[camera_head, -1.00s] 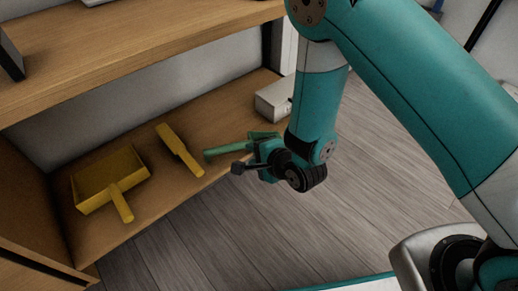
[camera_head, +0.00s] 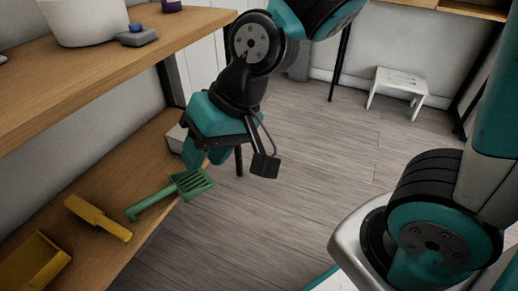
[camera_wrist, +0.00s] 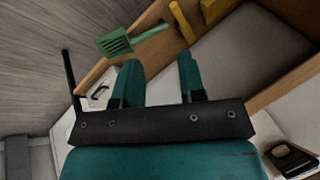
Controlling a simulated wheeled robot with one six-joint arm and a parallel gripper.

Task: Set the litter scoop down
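The green litter scoop (camera_head: 188,184) lies on the lower wooden shelf (camera_head: 97,262). Its handle points left and inward, and its slotted head reaches out at the shelf's front edge. My gripper (camera_head: 205,158) is just above and behind the slotted head, apart from the scoop. In the wrist view the two teal fingers of my gripper (camera_wrist: 160,62) are spread with nothing between them. The litter scoop also shows there (camera_wrist: 117,43), beyond the fingertips, with its head partly over the floor side of the edge.
A yellow brush (camera_head: 97,217) and a yellow dustpan (camera_head: 35,265) lie left of the scoop. A pale box (camera_head: 176,137) sits farther along the shelf, partly behind my gripper. An upper shelf (camera_head: 110,72) overhangs. Open floor (camera_head: 300,170) lies to the right.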

